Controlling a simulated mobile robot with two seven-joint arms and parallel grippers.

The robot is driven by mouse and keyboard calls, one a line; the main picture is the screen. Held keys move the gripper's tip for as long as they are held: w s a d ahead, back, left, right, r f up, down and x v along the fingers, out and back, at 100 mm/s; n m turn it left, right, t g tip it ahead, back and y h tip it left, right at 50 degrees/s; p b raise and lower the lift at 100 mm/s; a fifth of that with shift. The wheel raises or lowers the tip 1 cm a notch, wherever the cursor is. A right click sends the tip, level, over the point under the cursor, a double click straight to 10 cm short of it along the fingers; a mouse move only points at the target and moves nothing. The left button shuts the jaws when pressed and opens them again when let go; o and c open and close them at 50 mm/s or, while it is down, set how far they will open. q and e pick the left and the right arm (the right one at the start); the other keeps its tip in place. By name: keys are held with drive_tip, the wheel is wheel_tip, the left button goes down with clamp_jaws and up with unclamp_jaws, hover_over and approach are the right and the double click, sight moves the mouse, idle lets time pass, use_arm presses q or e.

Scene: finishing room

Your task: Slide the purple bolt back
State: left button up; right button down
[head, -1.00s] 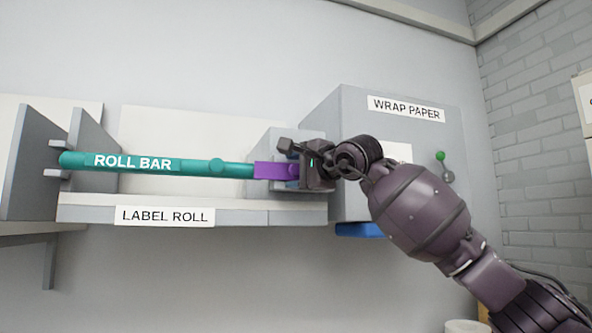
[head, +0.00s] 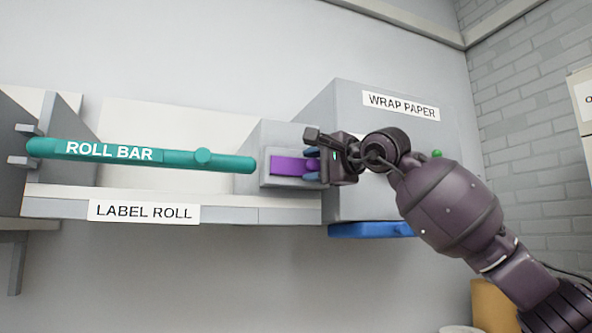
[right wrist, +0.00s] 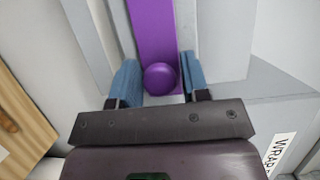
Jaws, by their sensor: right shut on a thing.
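The purple bolt (head: 290,166) lies in the grey block (head: 262,150) at the right end of the label roll shelf. Its left end is a short gap away from the right end of the teal roll bar (head: 155,153). My right gripper (head: 313,165) is shut on the bolt's round knob (right wrist: 160,79) at its right end. In the right wrist view the blue fingers (right wrist: 158,82) stand on either side of the knob, and the bolt's flat purple strip (right wrist: 153,30) runs away from it. My left gripper is not in view.
The bar's left end rests between two grey prongs (head: 26,130) on an upright panel. The grey wrap paper box (head: 345,105) stands behind my right gripper, with a blue piece (head: 362,230) under it. The space below the shelf (head: 260,216) is clear.

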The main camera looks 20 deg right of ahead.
drive_tip(key=shift+d+r, duration=0.1)
drive_tip(key=c, duration=0.9)
unclamp_jaws()
drive_tip(key=shift+o, duration=0.5)
drive_tip(key=shift+d, duration=0.15)
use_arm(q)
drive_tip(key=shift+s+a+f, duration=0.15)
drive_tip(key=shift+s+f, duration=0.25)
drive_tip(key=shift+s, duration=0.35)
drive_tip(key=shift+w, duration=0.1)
use_arm(e)
drive_tip(key=shift+s, duration=0.2)
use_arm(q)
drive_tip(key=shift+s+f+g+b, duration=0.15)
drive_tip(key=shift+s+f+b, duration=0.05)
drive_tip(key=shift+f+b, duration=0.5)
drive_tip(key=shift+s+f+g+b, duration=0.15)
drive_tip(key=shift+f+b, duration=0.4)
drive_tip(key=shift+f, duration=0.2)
use_arm(e)
drive_tip(key=v, duration=1)
drive_tip(key=shift+s+d, duration=0.2)
